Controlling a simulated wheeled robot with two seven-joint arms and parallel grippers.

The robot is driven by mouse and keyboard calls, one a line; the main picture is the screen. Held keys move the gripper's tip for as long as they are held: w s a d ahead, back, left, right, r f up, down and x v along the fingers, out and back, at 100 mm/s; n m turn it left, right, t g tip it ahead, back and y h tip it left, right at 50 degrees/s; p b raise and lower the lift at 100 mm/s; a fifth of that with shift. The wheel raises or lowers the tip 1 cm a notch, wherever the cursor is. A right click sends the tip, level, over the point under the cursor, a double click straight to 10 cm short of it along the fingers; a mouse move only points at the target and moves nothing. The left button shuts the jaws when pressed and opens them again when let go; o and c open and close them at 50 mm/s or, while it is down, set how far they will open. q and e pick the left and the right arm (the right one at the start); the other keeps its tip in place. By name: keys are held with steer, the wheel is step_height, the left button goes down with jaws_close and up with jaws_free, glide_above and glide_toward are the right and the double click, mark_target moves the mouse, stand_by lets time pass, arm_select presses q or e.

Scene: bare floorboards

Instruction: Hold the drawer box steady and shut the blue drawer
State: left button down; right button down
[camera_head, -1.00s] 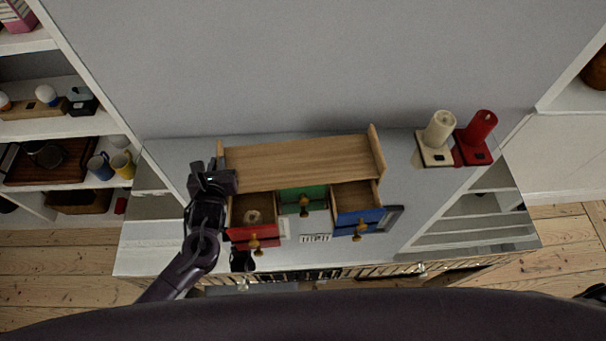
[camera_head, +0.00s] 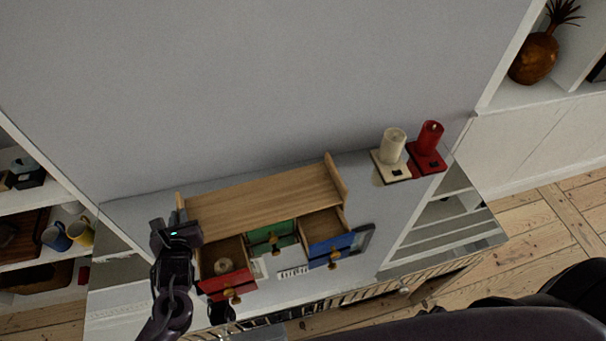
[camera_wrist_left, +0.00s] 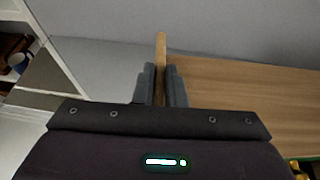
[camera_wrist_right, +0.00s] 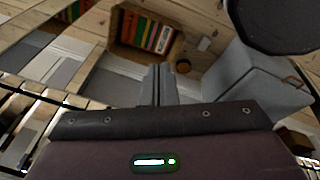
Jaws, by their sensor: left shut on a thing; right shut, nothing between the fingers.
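The wooden drawer box (camera_head: 262,199) stands on a grey-white top against the wall. Its blue drawer (camera_head: 331,249) at the right is pulled out and looks empty. The red drawer (camera_head: 228,285) at the left is also out, with a ring-shaped thing (camera_head: 223,265) inside. The green drawer (camera_head: 271,241) in the middle is out much less. My left gripper (camera_head: 179,221) is at the box's left end; in the left wrist view its fingers (camera_wrist_left: 160,85) are shut on the upright side panel (camera_wrist_left: 160,50). My right gripper (camera_wrist_right: 158,85) is shut and empty, away from the box, over the floor.
A dark-framed item (camera_head: 363,240) lies beside the blue drawer. Shelves with mugs (camera_head: 56,237) are at the left. The right wrist view shows books (camera_wrist_right: 150,33) below.

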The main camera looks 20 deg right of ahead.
steer(key=w+r+n+t+y, duration=0.1)
steer(key=w+r+n, duration=0.2)
steer(key=r, duration=0.4)
steer(key=w+r+n, duration=0.2)
steer(key=w+r, duration=0.1)
steer(key=r, duration=0.4)
arm_select(q)
steer(key=shift+f, duration=0.1)
arm_select(e)
steer(key=w+a+r+n+t+y, duration=0.1)
steer(key=w+a+r+n+y, duration=0.1)
steer(key=a+r+n, duration=0.35)
steer(key=w+a+r+n+y, duration=0.1)
steer(key=a+r+n+y, duration=0.1)
steer(key=a+r, duration=0.65)
steer(key=x, duration=0.7)
steer(key=a+x, duration=0.1)
steer(key=x, duration=0.3)
steer(key=shift+w+r, duration=0.2)
steer(key=shift+r, duration=0.1)
steer(key=shift+w+r, duration=0.1)
steer(key=shift+w, duration=1.75)
